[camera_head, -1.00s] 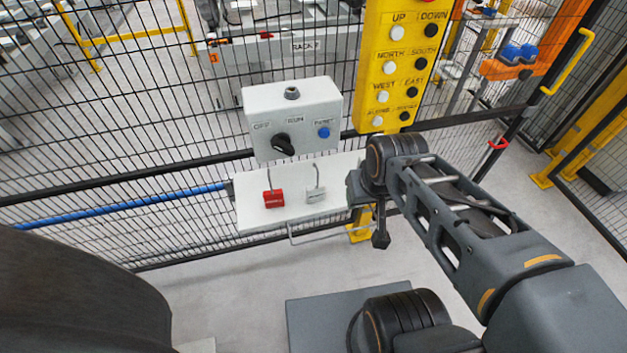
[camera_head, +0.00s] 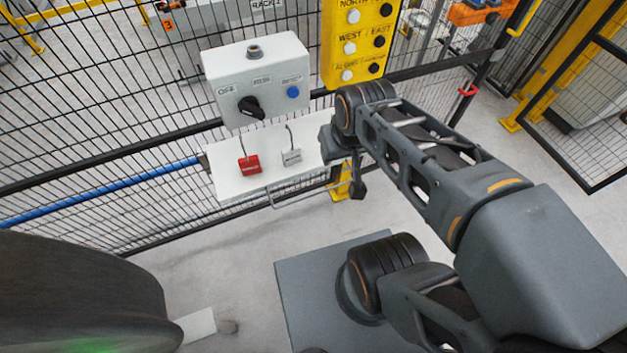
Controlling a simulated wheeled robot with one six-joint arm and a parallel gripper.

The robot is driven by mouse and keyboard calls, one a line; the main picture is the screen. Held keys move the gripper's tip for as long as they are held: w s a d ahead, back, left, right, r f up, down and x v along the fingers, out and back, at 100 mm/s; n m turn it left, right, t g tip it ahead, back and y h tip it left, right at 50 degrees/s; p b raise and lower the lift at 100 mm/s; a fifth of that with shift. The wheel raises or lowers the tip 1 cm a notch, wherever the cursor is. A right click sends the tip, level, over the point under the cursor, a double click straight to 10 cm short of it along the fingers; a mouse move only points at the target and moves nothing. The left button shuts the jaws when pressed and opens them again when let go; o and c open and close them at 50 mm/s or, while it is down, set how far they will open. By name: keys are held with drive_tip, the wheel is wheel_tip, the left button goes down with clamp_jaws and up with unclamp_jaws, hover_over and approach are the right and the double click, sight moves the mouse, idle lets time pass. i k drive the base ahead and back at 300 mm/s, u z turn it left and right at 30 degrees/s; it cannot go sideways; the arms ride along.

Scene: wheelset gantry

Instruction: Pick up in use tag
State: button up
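Two small tags hang by thin hooks on a white board on the mesh fence. One is a red tag (camera_head: 250,164), the other a pale grey tag (camera_head: 291,157) to its right. Their lettering is too small to read, so I cannot tell which is the in use tag. My arm reaches in from the right. Its dark end, my gripper (camera_head: 357,188), points down just right of the board, apart from both tags. The fingers are too small and dark to tell whether they are open or shut.
Above the tags is a grey switch box (camera_head: 225,82) with a black knob and a blue button. A yellow button panel (camera_head: 343,60) stands to its right. The white board (camera_head: 226,186) has a thin rail below it.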

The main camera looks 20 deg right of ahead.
sight(291, 155)
drive_tip(key=u, duration=3.4)
drive_tip(key=k, duration=0.95)
drive_tip(key=z, duration=0.15)
